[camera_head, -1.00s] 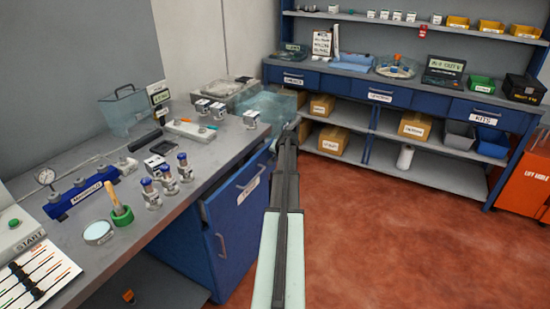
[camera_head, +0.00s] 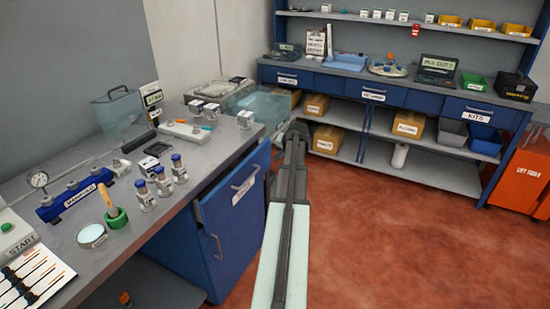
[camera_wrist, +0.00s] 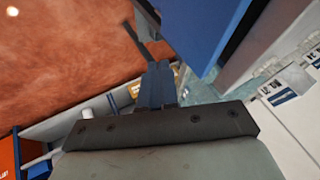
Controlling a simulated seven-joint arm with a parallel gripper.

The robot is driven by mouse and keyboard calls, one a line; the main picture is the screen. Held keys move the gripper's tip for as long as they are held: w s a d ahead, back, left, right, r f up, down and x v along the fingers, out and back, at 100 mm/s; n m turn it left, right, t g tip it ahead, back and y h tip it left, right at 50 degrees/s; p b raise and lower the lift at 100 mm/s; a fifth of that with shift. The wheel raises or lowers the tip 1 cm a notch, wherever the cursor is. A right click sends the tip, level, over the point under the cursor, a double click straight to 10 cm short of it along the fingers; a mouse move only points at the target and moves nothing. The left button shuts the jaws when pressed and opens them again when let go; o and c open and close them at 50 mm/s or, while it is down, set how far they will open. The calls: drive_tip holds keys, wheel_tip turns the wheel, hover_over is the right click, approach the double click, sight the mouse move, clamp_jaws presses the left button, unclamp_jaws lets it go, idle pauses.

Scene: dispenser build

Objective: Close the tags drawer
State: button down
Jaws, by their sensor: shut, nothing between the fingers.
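A blue drawer front (camera_head: 228,208) with a grey bar handle and a white label sits under the left bench. The label is too small to read, so I cannot tell for sure that it is the tags drawer. Its front seems to stand slightly proud of the cabinet at the near corner; how far is unclear. My gripper (camera_head: 298,130) is shut and empty, to the right of the drawer's far end, apparently apart from it. In the wrist view the closed fingers (camera_wrist: 158,85) point past a blue panel (camera_wrist: 200,30), with the red floor beyond.
The left bench top (camera_head: 205,152) holds vials, a blue manifold (camera_head: 75,201) and a clear bin. A blue shelf unit with labelled drawers (camera_head: 374,92) and cardboard boxes stands at the back. An orange cabinet (camera_head: 524,178) is at the far right. The red floor is clear.

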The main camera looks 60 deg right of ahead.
drive_tip(key=a, duration=0.5)
approach(263, 164)
wheel_tip(263, 164, down, 4)
drive_tip(key=s, duration=0.2)
drive_tip(key=shift+w+a+f, duration=0.1)
drive_tip(key=shift+w+a, duration=0.15)
drive_tip(key=shift+w, duration=0.8)
drive_tip(key=shift+w+a, duration=0.25)
drive_tip(key=shift+w, duration=0.75)
